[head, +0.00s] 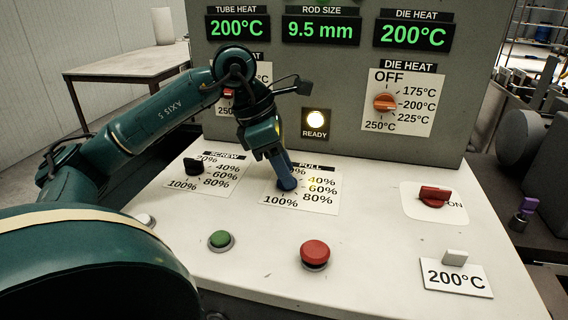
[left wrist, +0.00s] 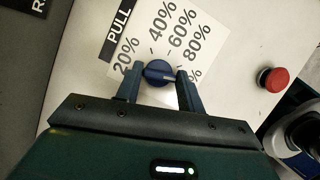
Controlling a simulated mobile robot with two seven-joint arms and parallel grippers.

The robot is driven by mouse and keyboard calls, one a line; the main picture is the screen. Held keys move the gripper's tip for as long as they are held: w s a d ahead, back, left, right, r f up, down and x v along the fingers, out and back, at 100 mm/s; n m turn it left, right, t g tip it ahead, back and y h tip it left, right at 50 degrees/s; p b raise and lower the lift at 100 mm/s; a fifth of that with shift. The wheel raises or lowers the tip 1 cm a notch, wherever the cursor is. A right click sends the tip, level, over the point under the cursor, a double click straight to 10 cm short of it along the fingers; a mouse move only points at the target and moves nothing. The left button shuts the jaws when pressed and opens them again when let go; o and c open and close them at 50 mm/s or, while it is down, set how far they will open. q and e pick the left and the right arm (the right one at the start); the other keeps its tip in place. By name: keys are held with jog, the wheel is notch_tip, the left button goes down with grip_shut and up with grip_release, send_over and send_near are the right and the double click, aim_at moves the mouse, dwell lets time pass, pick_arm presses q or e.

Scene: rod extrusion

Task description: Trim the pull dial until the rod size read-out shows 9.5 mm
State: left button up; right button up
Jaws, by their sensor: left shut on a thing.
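The blue pull dial (left wrist: 158,72) sits on its white scale plate on the sloped panel. My left gripper (left wrist: 160,85) is shut on the dial, one finger on each side of it. In the head view the left gripper (head: 279,176) reaches down to the dial and hides much of it. The dial's exact setting is hard to read. The rod size read-out (head: 321,31) shows 9.5 mm in green. The right gripper is not in view.
The ready lamp (head: 315,122) is lit. The black screw dial (head: 195,166) stands left of the pull dial. A green button (head: 221,240), a red button (head: 315,252) and a red switch (head: 434,196) are on the panel. The die heat dial (head: 385,102) is on the upright face.

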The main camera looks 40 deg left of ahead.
pick_arm(q)
jog(key=shift+r+m, duration=0.1)
jog(key=shift+m, duration=0.6)
jog(key=shift+m+g+h+p, duration=0.3)
jog(key=shift+p, duration=0.05)
jog(key=shift+w+m, duration=0.1)
jog(key=shift+m, duration=0.3)
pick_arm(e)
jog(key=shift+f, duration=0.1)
pick_arm(q)
jog(key=shift+m, duration=0.3)
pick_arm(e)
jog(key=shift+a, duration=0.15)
pick_arm(q)
jog(key=o, duration=1)
jog(key=shift+g, duration=0.3)
jog(key=shift+a, duration=0.1)
